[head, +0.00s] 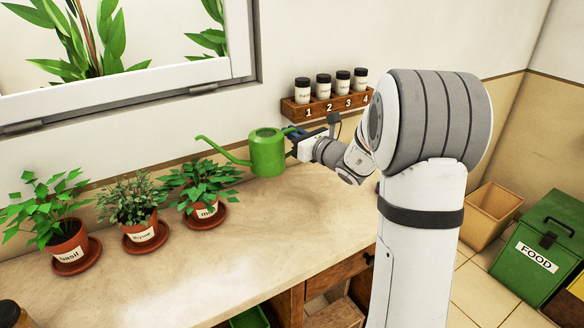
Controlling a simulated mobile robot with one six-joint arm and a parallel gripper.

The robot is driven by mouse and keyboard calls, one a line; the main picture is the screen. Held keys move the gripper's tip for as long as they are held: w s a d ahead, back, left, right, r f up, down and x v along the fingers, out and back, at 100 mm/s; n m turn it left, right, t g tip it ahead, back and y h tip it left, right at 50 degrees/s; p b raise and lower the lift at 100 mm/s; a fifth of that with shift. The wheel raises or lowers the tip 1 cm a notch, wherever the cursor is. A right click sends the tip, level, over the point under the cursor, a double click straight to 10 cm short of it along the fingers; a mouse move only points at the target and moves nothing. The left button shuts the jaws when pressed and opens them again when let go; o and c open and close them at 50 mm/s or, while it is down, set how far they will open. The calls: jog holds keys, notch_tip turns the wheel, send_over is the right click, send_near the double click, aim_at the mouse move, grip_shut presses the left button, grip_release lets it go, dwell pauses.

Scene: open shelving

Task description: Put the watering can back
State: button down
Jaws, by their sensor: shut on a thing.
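The green watering can (267,153) is at the back of the counter, to the right of the potted herbs. Its spout points left, over the rightmost pot. My gripper (291,140) is shut on the can at its right side; the fingers are mostly hidden. The can is upright; I cannot tell whether its base touches the counter.
Three potted herbs on saucers, basil (66,235), a middle one (140,229) and a right one (204,208), line the counter's left. A numbered spice rack (325,107) hangs on the wall behind my arm. The front counter (215,265) is clear. A green FOOD bin (545,245) stands at right.

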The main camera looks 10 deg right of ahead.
notch_tip(320, 180, down, 10)
jog(key=shift+b, duration=0.3)
jog(key=shift+f, duration=0.15)
jog(key=c, duration=1.5)
grip_release()
